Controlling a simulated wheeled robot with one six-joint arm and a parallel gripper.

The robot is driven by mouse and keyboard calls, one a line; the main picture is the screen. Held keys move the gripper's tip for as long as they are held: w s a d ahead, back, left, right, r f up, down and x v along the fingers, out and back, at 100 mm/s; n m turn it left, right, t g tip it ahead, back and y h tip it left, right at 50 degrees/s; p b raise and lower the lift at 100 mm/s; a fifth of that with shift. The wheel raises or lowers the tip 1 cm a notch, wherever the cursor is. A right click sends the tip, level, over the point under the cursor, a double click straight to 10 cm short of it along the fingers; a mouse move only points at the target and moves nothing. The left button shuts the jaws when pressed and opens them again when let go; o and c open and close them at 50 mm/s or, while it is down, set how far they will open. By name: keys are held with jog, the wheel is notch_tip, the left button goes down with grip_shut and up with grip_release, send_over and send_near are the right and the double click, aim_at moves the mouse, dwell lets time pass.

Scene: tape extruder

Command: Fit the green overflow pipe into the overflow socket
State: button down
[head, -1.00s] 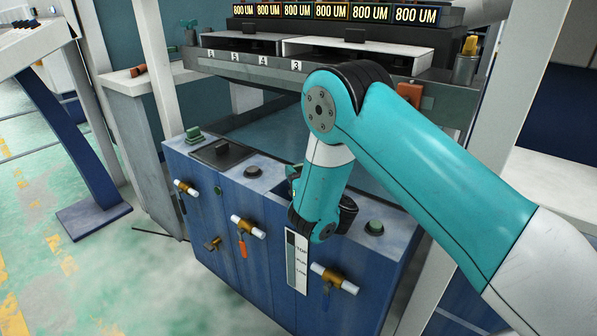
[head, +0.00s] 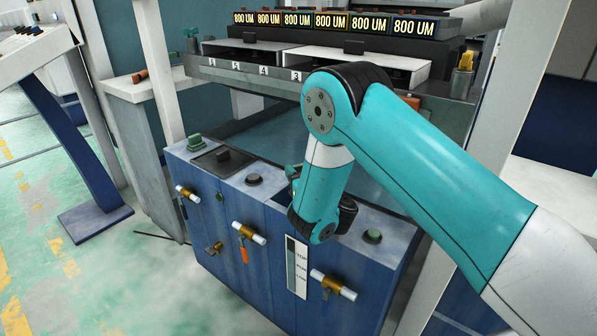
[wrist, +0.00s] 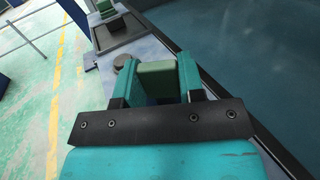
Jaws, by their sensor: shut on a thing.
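In the wrist view my gripper (wrist: 160,85) is shut on a green block-shaped piece (wrist: 157,82), which looks like the top of the green overflow pipe. The rest of the pipe is hidden below. In the head view my arm hides most of the gripper, which is over the top of the blue cabinet (head: 235,225). I cannot make out the overflow socket with certainty; the spot below the gripper is hidden.
A water tank (head: 270,135) lies behind.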

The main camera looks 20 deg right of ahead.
jog(key=shift+r+p, duration=3.6)
jog(key=shift+r, duration=0.05)
jog(key=shift+h+b, duration=0.3)
jog(key=shift+b, duration=0.2)
